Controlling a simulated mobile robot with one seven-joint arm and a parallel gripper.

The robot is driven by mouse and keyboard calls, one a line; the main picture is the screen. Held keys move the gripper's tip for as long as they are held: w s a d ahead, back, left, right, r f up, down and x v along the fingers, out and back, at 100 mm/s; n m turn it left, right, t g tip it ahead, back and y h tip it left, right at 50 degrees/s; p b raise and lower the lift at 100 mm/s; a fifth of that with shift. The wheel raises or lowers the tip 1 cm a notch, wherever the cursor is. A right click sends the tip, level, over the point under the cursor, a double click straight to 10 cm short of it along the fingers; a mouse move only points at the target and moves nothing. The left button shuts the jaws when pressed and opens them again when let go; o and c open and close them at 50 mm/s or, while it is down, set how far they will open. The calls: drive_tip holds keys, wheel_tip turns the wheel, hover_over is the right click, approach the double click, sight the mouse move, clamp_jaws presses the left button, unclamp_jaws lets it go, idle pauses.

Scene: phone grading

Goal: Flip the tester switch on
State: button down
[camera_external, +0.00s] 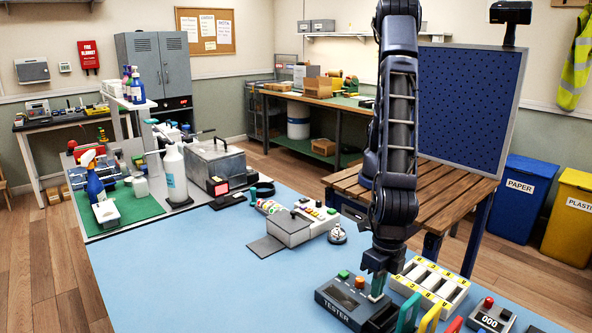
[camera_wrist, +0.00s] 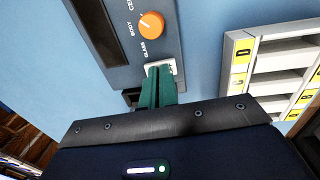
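The tester (camera_external: 338,305) is a dark grey box on the blue table, with a green button (camera_external: 343,274) and an orange knob (camera_external: 360,282). In the wrist view, the tester (camera_wrist: 112,72) fills the upper left, with its orange knob (camera_wrist: 151,25) and a dark display window. A small white switch plate (camera_wrist: 172,66) lies at its near edge, partly hidden by my fingers. My gripper (camera_external: 376,297) points down over the right end of the tester. In the wrist view, its green fingers (camera_wrist: 159,72) are together, with their tips at the switch plate. Contact and the switch's position cannot be told.
A white tray with yellow labels (camera_external: 432,281) stands close to the right of the tester. Coloured upright pieces (camera_external: 430,316) and a grey box with a red button (camera_external: 490,316) stand at the front right. The table left of the tester (camera_external: 220,280) is clear.

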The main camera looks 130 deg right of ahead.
drive_tip(key=shift+s, duration=0.25)
drive_tip(key=shift+r, duration=0.2)
wheel_tip(320, 180, up, 14)
drive_tip(key=s, duration=0.2)
drive_tip(key=shift+f, duration=0.2)
drive_tip(key=shift+w, duration=0.1)
drive_tip(key=shift+w+r, duration=0.1)
drive_tip(key=shift+w, duration=0.6)
drive_tip(key=f, duration=0.4)
drive_tip(key=w+f, duration=0.1)
drive_tip(key=f, duration=0.4)
drive_tip(key=w+f, duration=0.1)
drive_tip(key=f, duration=0.4)
